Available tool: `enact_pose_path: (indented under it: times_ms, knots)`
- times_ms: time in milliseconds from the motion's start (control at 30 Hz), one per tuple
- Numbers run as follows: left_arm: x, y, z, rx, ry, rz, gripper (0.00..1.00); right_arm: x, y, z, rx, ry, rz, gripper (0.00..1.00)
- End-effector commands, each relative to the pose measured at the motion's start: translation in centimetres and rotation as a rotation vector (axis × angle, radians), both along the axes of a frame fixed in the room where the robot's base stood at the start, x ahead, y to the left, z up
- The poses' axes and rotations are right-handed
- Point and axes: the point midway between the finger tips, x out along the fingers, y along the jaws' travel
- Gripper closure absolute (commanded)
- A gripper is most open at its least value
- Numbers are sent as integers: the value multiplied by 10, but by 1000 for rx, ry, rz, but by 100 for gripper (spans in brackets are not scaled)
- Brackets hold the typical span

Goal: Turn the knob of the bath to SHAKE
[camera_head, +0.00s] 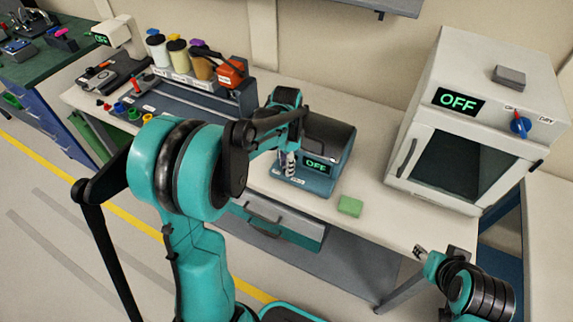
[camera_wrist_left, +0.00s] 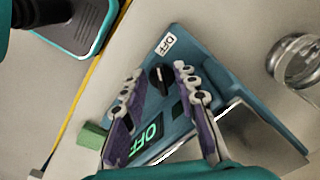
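The bath (camera_head: 318,187) is a teal box with a dark top on the bench, and its green display (camera_head: 316,166) reads OFF. In the left wrist view its black knob (camera_wrist_left: 160,79) shows between the fingers, near a white OFF label (camera_wrist_left: 167,44). The SHAKE label cannot be read. My left gripper (camera_head: 287,166) is at the front of the bath; in its wrist view (camera_wrist_left: 158,75) it is open, one finger on each side of the knob, with gaps visible. In the head view it hides the knob. My right gripper (camera_head: 421,251) is low at the right, its opening unclear.
A green block (camera_head: 350,206) lies right of the bath. A white oven (camera_head: 470,110) with an OFF display and blue knob stands further right. A rack of capped bottles (camera_head: 180,62) is at the left rear. A glass vessel (camera_wrist_left: 298,62) shows in the wrist view.

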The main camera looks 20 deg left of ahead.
Motion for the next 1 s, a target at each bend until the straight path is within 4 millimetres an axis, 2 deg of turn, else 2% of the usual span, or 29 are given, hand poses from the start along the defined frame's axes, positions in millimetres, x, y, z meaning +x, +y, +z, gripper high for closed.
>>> enact_pose_path:
  times_ms: [100,133,200,233,667,1000]
  knots:
    - [0,0,0,0,0,0,71,0,0,0,0,0,0,60]
    - [0,0,0,0,0,0,76,0,0,0,0,0,0,60]
    - [0,0,1,0,0,0,94,0,0,0,0,0,0,60]
    - [0,0,1,0,0,0,100,0,0,0,0,0,0,60]
    - [0,0,1,0,0,32,100,0,0,1,0,0,0,60]
    - [-1,-2,2,1,-1,243,100,0,0,8,0,0,0,60]
